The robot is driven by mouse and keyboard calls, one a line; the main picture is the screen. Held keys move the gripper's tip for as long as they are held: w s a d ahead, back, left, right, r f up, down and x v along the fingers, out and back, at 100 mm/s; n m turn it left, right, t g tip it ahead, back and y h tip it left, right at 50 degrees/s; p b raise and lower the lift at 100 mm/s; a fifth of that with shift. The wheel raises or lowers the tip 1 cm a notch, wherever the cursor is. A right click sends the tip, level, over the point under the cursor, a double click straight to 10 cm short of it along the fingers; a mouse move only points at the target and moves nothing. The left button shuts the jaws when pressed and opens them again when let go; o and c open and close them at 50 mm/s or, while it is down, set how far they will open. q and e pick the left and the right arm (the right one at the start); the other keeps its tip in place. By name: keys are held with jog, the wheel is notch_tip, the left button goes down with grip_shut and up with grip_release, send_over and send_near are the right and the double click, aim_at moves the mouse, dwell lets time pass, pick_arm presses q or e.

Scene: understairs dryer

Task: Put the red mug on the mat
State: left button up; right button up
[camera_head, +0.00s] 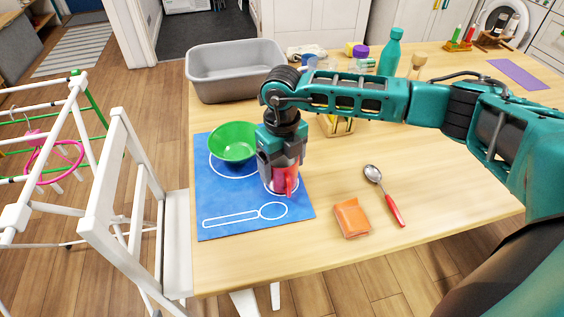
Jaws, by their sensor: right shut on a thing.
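The red mug (289,179) is at the right side of the blue mat (229,191), on or just above a white outline there; I cannot tell whether it touches. My right gripper (281,182) comes down from above and is shut on the mug, hiding much of it. A green bowl (233,142) sits on the mat's upper part, inside another white outline. A white spoon outline shows bare at the mat's front. My left gripper is not in view.
A spoon with a red handle (385,195) and an orange cloth (351,217) lie right of the mat. A grey tub (236,70) stands behind it. A teal bottle (390,52) and other items stand at the back. A white chair (136,190) is at the table's left edge.

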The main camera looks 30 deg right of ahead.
jog(key=shift+r, duration=0.1)
jog(key=o, duration=1.1)
jog(key=shift+r, duration=0.3)
pick_arm(q)
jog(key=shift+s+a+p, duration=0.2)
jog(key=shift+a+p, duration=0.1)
jog(key=shift+p, duration=0.05)
pick_arm(e)
notch_tip(320, 180, up, 12)
jog(key=shift+f, duration=0.25)
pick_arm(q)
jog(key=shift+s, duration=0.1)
pick_arm(e)
jog(key=shift+s, duration=0.1)
